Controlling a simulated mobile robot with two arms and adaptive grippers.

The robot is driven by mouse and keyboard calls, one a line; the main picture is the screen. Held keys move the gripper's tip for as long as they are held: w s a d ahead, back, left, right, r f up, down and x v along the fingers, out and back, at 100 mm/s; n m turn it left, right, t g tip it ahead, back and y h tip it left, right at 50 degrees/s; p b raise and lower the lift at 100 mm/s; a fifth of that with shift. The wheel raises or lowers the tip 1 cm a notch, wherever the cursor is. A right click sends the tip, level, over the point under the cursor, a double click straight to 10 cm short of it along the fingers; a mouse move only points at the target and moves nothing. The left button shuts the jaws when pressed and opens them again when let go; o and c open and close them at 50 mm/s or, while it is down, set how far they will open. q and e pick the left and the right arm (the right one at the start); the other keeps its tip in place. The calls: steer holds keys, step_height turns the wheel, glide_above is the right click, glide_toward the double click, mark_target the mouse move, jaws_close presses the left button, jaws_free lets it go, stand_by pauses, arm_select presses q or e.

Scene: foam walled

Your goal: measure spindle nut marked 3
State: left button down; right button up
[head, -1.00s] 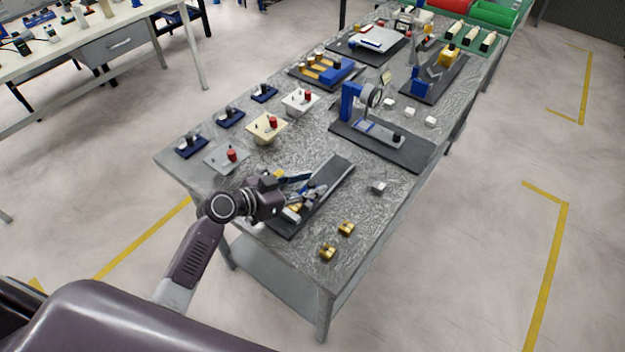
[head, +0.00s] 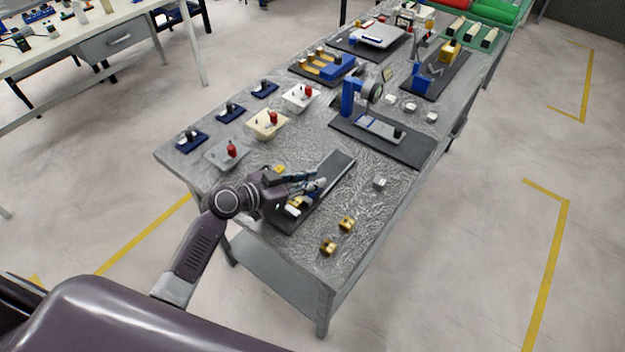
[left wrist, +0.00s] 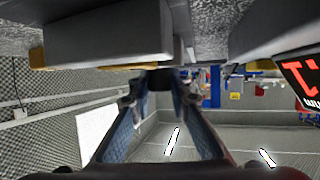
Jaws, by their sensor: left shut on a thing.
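My left gripper (head: 318,183) is low over the dark mat (head: 338,167) at the table's near end. Its blue-grey fingers are shut on a small dark thing (left wrist: 160,78), seen between the fingertips in the left wrist view; I cannot tell what it is. A white and yellow piece (head: 295,207) shows below the fingers, partly hidden. Two brass nut-like pieces (head: 347,223) (head: 328,247) and a silver one (head: 380,182) lie on the bare tabletop to the right. I cannot read a 3 on any of them. My right gripper is not in view.
Trays with red-knobbed pieces (head: 231,151) and small blue blocks (head: 191,138) stand along the table's left. A blue dial stand (head: 352,95) is farther back on a dark mat. Several small white pieces (head: 410,107) lie near it. The right front tabletop is mostly clear.

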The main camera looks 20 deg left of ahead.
arm_select(q)
steer(key=shift+s+f, duration=0.1)
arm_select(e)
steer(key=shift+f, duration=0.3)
arm_select(q)
steer(key=c, duration=1.8)
jaws_free()
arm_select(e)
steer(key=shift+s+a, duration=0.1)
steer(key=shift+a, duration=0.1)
arm_select(q)
steer(key=shift+o, duration=0.2)
steer(key=shift+s+a+r, duration=0.25)
steer(key=shift+s+a, duration=0.15)
steer(key=v, duration=1.1)
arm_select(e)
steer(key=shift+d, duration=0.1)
